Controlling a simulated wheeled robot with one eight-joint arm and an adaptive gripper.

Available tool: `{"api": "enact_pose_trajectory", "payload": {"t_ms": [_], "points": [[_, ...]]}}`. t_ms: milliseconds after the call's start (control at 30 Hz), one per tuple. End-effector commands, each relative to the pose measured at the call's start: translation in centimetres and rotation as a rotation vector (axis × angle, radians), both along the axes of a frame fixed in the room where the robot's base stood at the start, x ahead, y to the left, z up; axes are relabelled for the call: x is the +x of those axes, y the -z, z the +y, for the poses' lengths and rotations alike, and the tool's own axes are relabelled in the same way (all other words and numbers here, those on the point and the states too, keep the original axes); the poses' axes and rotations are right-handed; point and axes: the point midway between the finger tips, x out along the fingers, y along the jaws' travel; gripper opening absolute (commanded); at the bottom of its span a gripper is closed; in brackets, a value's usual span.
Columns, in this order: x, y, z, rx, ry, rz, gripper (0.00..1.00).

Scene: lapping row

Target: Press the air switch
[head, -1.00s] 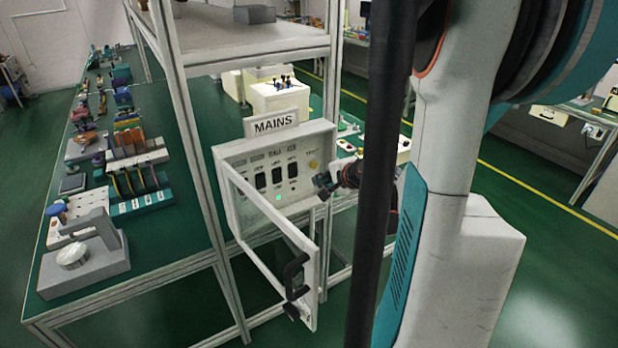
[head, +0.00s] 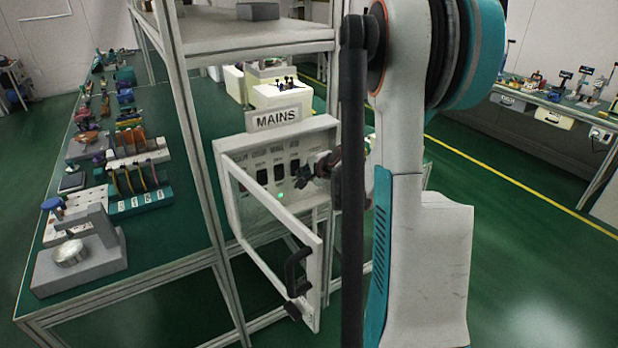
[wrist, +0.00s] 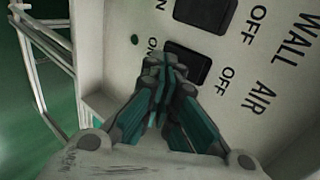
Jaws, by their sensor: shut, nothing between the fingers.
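The white MAINS box (head: 228,206) stands on the rack with its door open. The air switch (head: 294,166) is the rightmost black rocker in the head view. My gripper (head: 303,176) is shut and empty, in front of the panel's right side. In the wrist view my gripper (wrist: 165,68) overlaps the switch's ON end and hides part of it. I cannot tell whether the fingertips touch it.
The wall switch (wrist: 206,12) sits beside the air switch. The open door (head: 275,235) with a black handle (head: 297,270) sticks out in front of the box. Rack posts (head: 196,150) stand left. A green light (head: 281,196) glows on the panel.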

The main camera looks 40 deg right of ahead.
Motion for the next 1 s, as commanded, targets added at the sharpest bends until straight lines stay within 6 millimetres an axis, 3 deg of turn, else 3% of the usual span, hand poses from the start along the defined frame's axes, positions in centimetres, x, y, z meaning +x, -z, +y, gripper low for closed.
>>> {"api": "enact_pose_trajectory", "payload": {"t_ms": [400,1000], "points": [[0.9,0.6,-0.2,-0.001,-0.002,0.0,0.0],[0.8,-1.1,-0.2,0.0,0.0,-0.001,0.0]]}}
